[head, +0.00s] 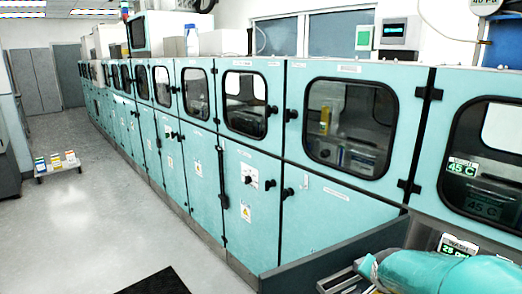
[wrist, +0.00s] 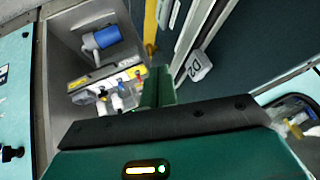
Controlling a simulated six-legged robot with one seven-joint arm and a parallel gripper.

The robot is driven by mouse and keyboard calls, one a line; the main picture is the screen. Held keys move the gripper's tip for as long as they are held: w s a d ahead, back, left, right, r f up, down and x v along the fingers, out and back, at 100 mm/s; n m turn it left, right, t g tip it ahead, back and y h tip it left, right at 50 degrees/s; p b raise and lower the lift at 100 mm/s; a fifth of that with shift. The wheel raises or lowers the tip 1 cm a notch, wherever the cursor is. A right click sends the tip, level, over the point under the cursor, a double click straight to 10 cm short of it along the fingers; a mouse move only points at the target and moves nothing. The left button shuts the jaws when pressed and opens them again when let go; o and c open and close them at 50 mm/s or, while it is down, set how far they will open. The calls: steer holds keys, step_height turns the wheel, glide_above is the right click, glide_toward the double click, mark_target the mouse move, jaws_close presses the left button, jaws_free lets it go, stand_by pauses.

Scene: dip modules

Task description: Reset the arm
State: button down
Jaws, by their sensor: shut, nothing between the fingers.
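My gripper (wrist: 157,86) shows in the wrist view as two dark green fingers pressed together, pointing up the picture from the wide green wrist body. It is shut and holds nothing. It is beside an open grey compartment (wrist: 65,45), which lies to its left. A blue cylindrical part (wrist: 101,39) and a unit with a yellow-marked edge (wrist: 108,80) are in the compartment. In the head view a teal rounded arm part, which looks like mine, is at the bottom right; the gripper's fingers cannot be made out there.
A long row of teal cabinets (head: 240,180) with windowed doors runs along the right. A dark grey panel (head: 335,250) juts out near the bottom right. A low trolley (head: 58,167) with small boxes stands on the open floor (head: 110,215) at left.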

steer(key=s+a+r+n+y, duration=0.1)
steer(key=s+a+r+n, duration=0.2)
steer(key=s, duration=0.3)
steer(key=s+a+r+n+g, duration=0.1)
steer(key=s+a+r+n, duration=0.2)
steer(key=s+a, duration=0.2)
steer(key=s+a+r+n+y, duration=0.1)
steer(key=s+a+r+n, duration=0.2)
steer(key=s+a, duration=0.2)
steer(key=s, duration=0.3)
steer(key=shift+s+y, duration=0.3)
steer(key=shift+s, duration=0.05)
steer(key=shift+a, duration=0.1)
